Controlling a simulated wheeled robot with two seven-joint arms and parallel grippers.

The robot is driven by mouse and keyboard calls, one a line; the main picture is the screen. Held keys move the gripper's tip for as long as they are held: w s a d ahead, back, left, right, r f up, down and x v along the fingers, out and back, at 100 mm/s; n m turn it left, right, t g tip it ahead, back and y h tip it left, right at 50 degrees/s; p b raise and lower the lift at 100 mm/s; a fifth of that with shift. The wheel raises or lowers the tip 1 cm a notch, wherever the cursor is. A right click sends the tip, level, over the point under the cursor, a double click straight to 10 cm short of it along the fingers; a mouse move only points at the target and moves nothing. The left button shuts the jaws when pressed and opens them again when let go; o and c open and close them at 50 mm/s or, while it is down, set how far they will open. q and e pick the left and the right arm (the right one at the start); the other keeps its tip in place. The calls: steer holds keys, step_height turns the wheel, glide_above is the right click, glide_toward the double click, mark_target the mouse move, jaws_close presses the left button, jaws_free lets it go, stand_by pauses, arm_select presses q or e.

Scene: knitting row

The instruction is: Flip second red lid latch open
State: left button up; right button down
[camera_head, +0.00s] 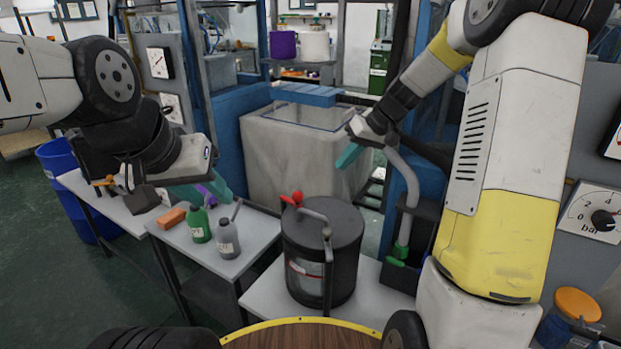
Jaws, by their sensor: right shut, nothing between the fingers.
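A dark grey drum (321,265) with a round lid (330,225) stands on a light table in the middle. A red latch knob (297,197) stands up at the lid's far left edge, with a small red part (287,201) beside it. A grey curved handle (312,215) lies over the lid. I cannot tell how the latches are set. My right gripper (350,156) is shut and empty, above and behind the drum's right side, apart from the lid.
A large pale block (295,155) is behind the drum. A bent grey pipe (408,185) with green fittings rises at right. An orange-lidded jar (577,303) is bottom right.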

steer(key=shift+w+f, duration=0.25)
steer(key=shift+w, duration=0.2)
steer(key=shift+f, duration=0.1)
steer(key=x, duration=1)
steer(key=shift+s+a, duration=0.1)
steer(key=shift+a, duration=0.15)
steer(key=shift+s+a+f, duration=0.1)
steer(key=shift+s+a, duration=0.1)
steer(key=shift+a, duration=0.35)
steer(key=shift+s+a, duration=0.15)
steer(key=shift+a, duration=0.45)
steer(key=shift+s+a+f, duration=0.1)
steer(key=shift+a+f, duration=0.05)
steer(key=shift+a, duration=0.35)
